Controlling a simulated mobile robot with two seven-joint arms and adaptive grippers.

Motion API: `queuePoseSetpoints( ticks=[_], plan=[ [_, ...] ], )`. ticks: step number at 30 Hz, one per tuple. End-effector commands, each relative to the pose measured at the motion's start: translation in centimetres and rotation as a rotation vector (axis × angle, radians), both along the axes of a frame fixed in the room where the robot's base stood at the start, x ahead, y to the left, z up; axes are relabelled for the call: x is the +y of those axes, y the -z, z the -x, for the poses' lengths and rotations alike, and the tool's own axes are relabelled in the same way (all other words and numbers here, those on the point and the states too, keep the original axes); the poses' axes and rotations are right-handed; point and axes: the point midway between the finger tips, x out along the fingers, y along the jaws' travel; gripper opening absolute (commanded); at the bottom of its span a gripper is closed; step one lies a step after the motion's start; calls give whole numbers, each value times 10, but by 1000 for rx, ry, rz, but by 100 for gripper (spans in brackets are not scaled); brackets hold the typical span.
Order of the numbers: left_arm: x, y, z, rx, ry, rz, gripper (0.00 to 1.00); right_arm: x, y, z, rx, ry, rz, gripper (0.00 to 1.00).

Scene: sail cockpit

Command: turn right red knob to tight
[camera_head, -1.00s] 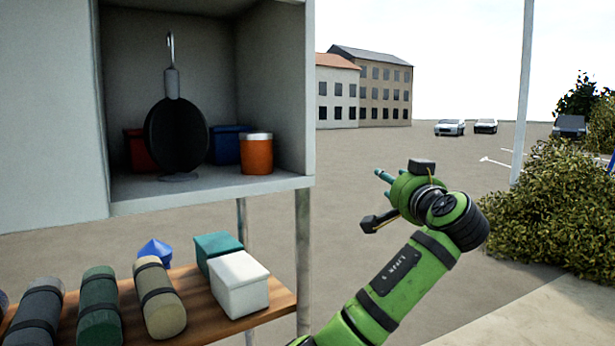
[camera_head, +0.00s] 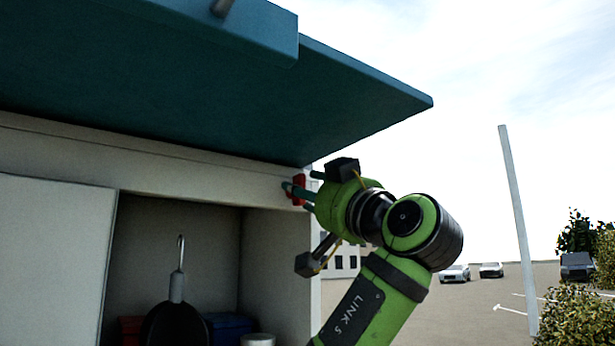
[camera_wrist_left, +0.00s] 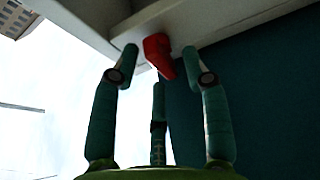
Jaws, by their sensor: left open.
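The red knob (camera_head: 299,190) is on the pale front rail under the blue canopy, at its right end. My left gripper (camera_head: 306,191) is at the knob, with its teal fingers reaching toward it from the right. In the left wrist view the red knob (camera_wrist_left: 158,52) shows between the spread fingertips of my left gripper (camera_wrist_left: 160,60), its tapered end pointing toward the camera. The fingers are open. I cannot tell whether any finger touches the knob. My right gripper is not in view.
The blue canopy (camera_head: 230,110) hangs over the rail close above my gripper. Open pavement with parked cars (camera_head: 453,273) lies to the right.

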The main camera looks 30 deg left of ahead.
Motion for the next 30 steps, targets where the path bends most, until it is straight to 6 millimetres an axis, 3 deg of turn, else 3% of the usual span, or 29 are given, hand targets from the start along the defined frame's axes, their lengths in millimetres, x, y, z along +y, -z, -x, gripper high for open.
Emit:
queuePoseSetpoints(
  ticks=[10, 11, 14, 15, 30],
  plan=[
    [6, -2, -3, 1, 1, -1, 46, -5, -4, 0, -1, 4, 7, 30],
    [6, -2, -3, 1, 1, -1, 42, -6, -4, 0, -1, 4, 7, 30],
    [6, -2, -3, 1, 1, -1, 2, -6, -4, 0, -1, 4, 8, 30],
    [6, -2, -3, 1, 1, 0, 0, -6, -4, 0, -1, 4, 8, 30],
    [6, 1, -2, 72, 4, -30, 0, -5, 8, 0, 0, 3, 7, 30]
  ],
)
